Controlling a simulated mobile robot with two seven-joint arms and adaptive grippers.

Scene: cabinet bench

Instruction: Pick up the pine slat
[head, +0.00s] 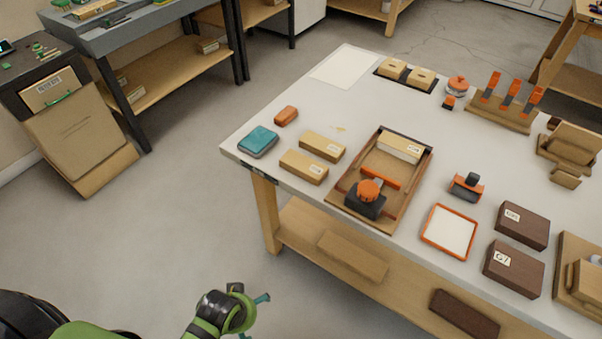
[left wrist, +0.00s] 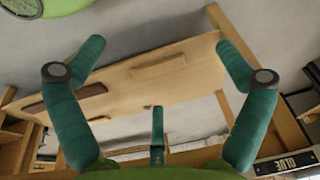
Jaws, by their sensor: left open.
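A light wooden slat, which looks like the pine slat (head: 352,257), lies flat on the lower shelf (head: 300,226) of the bench, near its left end. It also shows in the left wrist view (left wrist: 158,66), on the bare shelf between my spread fingers. My left gripper (head: 258,304) is in the lower middle of the head view, over the floor and in front of the bench. It is open and empty, apart from the slat. In the left wrist view the teal fingers of the gripper (left wrist: 158,50) are wide apart. My right gripper is not in view.
A dark brown slat (head: 465,313) lies farther right on the same shelf. The bench top (head: 300,103) overhangs the shelf and holds light blocks (head: 304,167), a tray (head: 376,213) and dark boxes (head: 514,268). A bench leg (head: 265,212) stands left of the slat.

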